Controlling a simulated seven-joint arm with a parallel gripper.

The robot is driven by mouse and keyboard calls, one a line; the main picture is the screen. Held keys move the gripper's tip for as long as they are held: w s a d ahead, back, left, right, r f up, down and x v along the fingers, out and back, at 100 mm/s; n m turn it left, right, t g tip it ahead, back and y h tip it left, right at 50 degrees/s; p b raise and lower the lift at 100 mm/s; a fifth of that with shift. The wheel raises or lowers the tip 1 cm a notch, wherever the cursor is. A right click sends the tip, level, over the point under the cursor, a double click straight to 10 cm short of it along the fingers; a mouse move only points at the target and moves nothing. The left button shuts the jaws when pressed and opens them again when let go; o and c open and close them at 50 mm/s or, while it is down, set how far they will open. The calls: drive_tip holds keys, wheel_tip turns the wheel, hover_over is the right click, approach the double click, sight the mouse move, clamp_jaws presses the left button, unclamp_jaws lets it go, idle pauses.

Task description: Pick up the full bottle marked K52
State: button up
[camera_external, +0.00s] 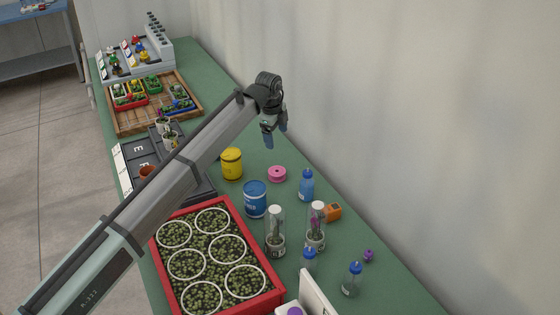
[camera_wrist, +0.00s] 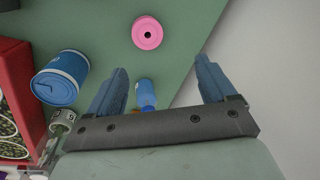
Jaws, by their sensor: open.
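A blue bottle (camera_external: 307,187) with a blue cap stands on the green bench near the wall. In the wrist view a blue bottle (camera_wrist: 147,94) shows between my fingers, partly hidden by my gripper. Two clear-looking bottles with blue caps, one (camera_external: 309,261) by the red tray and one (camera_external: 352,279) to its right, stand at the near end. No K52 mark is readable on any bottle. My gripper (camera_external: 276,137) is open and empty, above the bench and up and left of the blue bottle in the external view. Its fingers are spread in the wrist view (camera_wrist: 160,66).
A pink roll (camera_external: 277,174), a blue can (camera_external: 255,199), a yellow can (camera_external: 231,164) and an orange object (camera_external: 332,212) surround the blue bottle. Two clear plant tubes (camera_external: 275,233) (camera_external: 316,229) stand nearer. A red tray (camera_external: 281,290) of plants lies left.

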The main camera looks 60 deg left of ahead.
sight(307, 180)
drive_tip(key=w+d+m, duration=0.1)
drive_tip(key=d+m, duration=0.1)
drive_tip(key=d, duration=0.2)
drive_tip(key=w+d+r+m+g, duration=0.1)
drive_tip(key=w+d+m, duration=0.1)
drive_tip(key=d, duration=0.3)
drive_tip(key=w+d+m+h, duration=0.1)
drive_tip(key=d+m, duration=0.2)
drive_tip(key=d, duration=0.1)
drive_tip(key=shift+w+d+r+g, duration=0.15)
drive_tip(key=shift+d+r+g, duration=0.2)
drive_tip(key=shift+g, duration=0.05)
wheel_tip(307, 180, down, 14)
drive_tip(key=shift+w+r, duration=0.1)
drive_tip(key=shift+r, duration=0.1)
drive_tip(key=c, duration=1.2)
